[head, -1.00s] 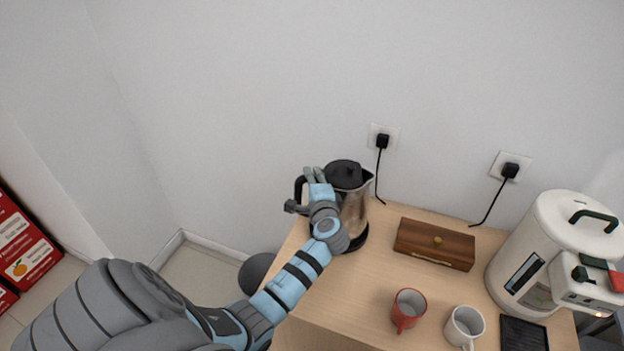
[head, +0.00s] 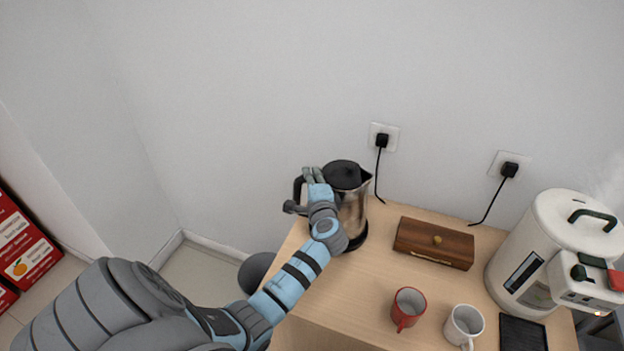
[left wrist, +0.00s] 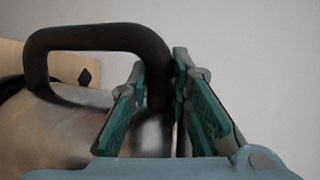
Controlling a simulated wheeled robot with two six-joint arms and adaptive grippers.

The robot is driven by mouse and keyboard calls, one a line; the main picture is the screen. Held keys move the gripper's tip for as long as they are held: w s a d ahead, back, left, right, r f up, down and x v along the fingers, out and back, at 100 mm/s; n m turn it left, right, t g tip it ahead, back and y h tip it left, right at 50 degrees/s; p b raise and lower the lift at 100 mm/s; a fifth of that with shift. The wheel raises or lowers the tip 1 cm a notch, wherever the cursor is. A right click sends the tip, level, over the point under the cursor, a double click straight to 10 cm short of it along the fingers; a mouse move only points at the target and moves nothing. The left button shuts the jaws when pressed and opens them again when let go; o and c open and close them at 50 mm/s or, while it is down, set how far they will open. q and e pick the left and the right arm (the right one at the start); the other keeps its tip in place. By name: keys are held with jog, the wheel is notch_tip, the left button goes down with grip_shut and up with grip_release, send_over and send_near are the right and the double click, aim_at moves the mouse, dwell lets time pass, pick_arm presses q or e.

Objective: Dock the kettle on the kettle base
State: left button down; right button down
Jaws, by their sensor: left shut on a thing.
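The kettle (head: 352,207) is steel with a black lid and a black handle, and stands upright at the back left of the counter. The black kettle base (head: 358,241) shows at its foot, partly hidden by my arm; I cannot tell whether the kettle is fully seated. My left gripper (head: 304,191) is at the handle on the kettle's left side. In the left wrist view the green-padded fingers (left wrist: 155,100) are shut around the black handle (left wrist: 95,37). My right gripper is not in view.
A wooden box (head: 434,243) lies right of the kettle. A red mug (head: 408,309) and a white mug (head: 464,325) stand near the front. A white urn (head: 550,250) stands at the right. Two plugs with cords hang on the wall behind.

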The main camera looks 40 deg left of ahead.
pick_arm(q)
jog(key=shift+f+b, duration=0.3)
jog(key=shift+b, duration=0.05)
jog(key=c, duration=1.8)
grip_release()
jog(key=shift+o, duration=0.2)
jog(key=shift+s, duration=0.1)
jog(key=shift+d+f, duration=0.1)
jog(key=shift+f, duration=0.05)
jog(key=p+v, duration=0.4)
jog(key=v, duration=0.7)
